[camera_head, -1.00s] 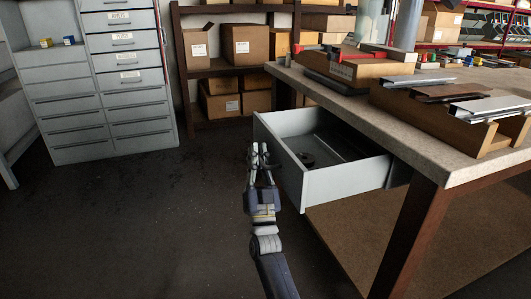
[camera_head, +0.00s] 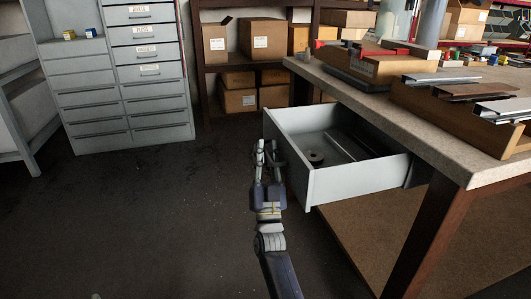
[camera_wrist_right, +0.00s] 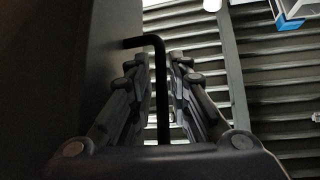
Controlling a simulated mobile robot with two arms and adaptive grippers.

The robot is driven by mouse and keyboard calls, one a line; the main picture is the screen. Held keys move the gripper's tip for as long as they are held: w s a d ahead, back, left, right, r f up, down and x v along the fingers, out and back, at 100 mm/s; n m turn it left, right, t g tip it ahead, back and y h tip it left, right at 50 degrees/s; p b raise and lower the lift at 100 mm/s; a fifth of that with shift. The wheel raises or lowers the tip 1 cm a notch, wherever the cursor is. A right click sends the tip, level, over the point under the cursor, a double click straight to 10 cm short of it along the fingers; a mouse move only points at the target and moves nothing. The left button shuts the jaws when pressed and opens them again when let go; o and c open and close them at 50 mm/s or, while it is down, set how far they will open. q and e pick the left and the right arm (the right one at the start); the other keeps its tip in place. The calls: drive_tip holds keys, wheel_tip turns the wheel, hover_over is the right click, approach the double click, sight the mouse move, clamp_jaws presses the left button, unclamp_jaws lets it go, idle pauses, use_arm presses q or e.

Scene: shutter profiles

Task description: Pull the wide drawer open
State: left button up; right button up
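The wide drawer (camera_head: 335,188) is a light grey metal box under the workbench, standing well out from it. Its front faces left and its open top shows a dark round item and long dark parts inside. My right gripper (camera_head: 266,149) is at the outer side of the drawer front. In the right wrist view a black bar handle (camera_wrist_right: 161,85) runs between the fingers of my right gripper (camera_wrist_right: 160,68), which are drawn in close on both sides of it. The exact finger contact is hard to see. My left gripper is not in view.
The workbench (camera_head: 440,148) has a pale top carrying wooden racks of profiles (camera_head: 450,108). A grey drawer cabinet (camera_head: 95,100) stands at the back left. Cardboard boxes (camera_head: 262,40) fill shelves behind. The dark floor left of the drawer is clear.

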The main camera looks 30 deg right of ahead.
drive_tip(key=v, duration=1.2)
drive_tip(key=shift+y, duration=0.3)
